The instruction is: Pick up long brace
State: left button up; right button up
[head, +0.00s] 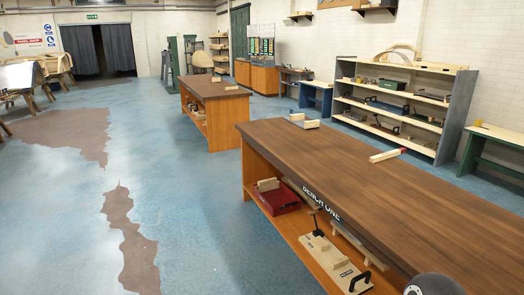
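No piece in view is marked as the long brace, and I cannot tell which one it is. A light wooden bar with a red part (387,155) lies near the far edge of the dark wooden top of Bench One (350,185). Another small light wooden piece (304,121) is at the bench's far left end, beside a greyish flat item. Neither of my grippers shows in the head view.
Bench One's lower shelf holds a red tray (278,200) and a wooden board with black handles (333,262). A second bench (215,90) stands behind. Stocked shelving (455,115) is along the right wall. Blue floor (185,210) at left is open.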

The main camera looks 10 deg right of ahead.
aim_at(384, 156)
jog(key=z, duration=0.25)
jog(key=i, duration=1.45)
jog(key=z, duration=0.8)
jog(key=i, duration=0.55)
jog(key=z, duration=0.25)
jog(key=k, duration=0.95)
jog(key=z, duration=0.05)
jog(key=i, duration=1)
jog(key=z, duration=1.1)
